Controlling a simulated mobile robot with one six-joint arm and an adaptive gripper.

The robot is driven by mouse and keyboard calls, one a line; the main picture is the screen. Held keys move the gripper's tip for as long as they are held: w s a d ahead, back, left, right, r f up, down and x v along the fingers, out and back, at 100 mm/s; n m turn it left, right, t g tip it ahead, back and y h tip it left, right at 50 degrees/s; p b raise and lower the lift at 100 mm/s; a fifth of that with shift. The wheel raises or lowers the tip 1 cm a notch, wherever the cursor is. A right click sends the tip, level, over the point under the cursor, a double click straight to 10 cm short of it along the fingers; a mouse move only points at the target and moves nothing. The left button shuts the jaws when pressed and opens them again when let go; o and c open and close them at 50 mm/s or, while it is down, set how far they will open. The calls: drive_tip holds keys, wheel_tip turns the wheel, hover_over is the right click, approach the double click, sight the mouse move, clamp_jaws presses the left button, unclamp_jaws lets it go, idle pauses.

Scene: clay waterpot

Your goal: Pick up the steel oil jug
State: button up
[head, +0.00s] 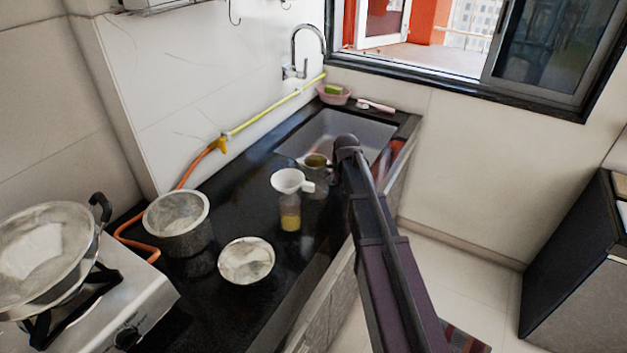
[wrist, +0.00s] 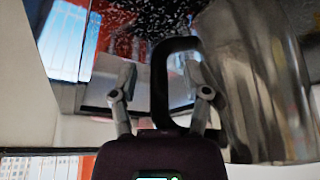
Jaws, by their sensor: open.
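The steel oil jug (head: 317,187) stands on the black counter near the sink. It is partly hidden by a white funnel in the head view. In the wrist view its shiny body (wrist: 265,85) fills the right side, with its black handle (wrist: 158,85) in the middle. My gripper (wrist: 161,85) is open, with one finger on each side of the handle. The right finger is between the handle and the jug body. I cannot tell whether either finger touches the handle. In the head view, my arm hides the fingers.
The white funnel (head: 288,181) sits on a bottle of yellow liquid (head: 290,216) just left of the jug. A metal bowl (head: 246,261) and a pot (head: 178,226) stand further left, beside the stove (head: 125,300). The sink (head: 345,130) lies behind the jug.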

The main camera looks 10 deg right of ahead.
idle(0.4)
clamp_jaws()
drive_tip(key=shift+r, duration=0.15)
wheel_tip(320, 180, up, 3)
drive_tip(key=p, duration=0.3)
drive_tip(key=s+d+r+p, duration=0.1)
drive_tip(key=s+d+p, duration=0.1)
drive_tip(key=s+d, duration=0.9)
drive_tip(key=shift+s+r, duration=0.35)
drive_tip(key=shift+s, duration=0.05)
idle(0.5)
